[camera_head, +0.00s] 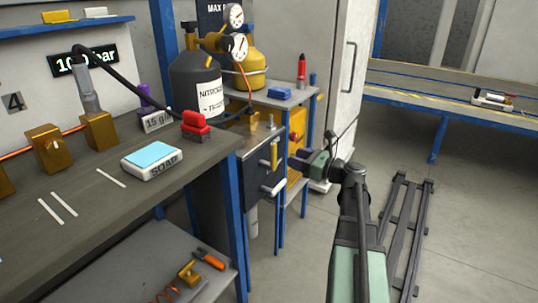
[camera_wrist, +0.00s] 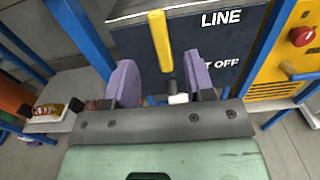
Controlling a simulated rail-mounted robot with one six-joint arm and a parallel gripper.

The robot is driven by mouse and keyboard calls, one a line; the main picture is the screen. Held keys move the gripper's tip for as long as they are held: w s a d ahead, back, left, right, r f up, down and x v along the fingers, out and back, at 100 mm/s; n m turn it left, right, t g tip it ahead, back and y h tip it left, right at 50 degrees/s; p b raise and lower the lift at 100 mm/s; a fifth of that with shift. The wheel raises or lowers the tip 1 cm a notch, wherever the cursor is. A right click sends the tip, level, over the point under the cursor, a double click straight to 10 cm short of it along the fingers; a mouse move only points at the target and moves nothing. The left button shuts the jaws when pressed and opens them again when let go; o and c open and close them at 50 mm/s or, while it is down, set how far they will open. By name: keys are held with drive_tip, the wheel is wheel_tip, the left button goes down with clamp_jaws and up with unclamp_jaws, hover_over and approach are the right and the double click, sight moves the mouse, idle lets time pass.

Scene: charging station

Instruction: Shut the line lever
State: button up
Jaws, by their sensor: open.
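The line lever is a yellow bar (camera_head: 274,155) on the front of a dark panel box (camera_head: 256,176). In the wrist view the yellow lever (camera_wrist: 159,38) stands upright, with the words LINE and OFF on the panel (camera_wrist: 215,48). My gripper (camera_head: 295,158) is open just right of the lever in the head view. In the wrist view its purple fingers (camera_wrist: 160,66) stand apart on either side of the lever's lower end. I see no clear contact. A white-tipped rod (camera_wrist: 178,98) shows between the fingers, below the lever.
A workbench (camera_head: 215,148) with a soap box (camera_head: 152,160) and a red clamp-like item (camera_head: 196,125) is at left. A nitrogen cylinder (camera_head: 197,88) stands behind the panel. A yellow machine with a red knob (camera_wrist: 302,36) is close on the right.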

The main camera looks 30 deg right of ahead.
sight(276, 151)
drive_tip(key=x, duration=1)
drive_tip(key=shift+w+a, duration=0.3)
drive_tip(key=shift+f, duration=0.1)
clamp_jaws()
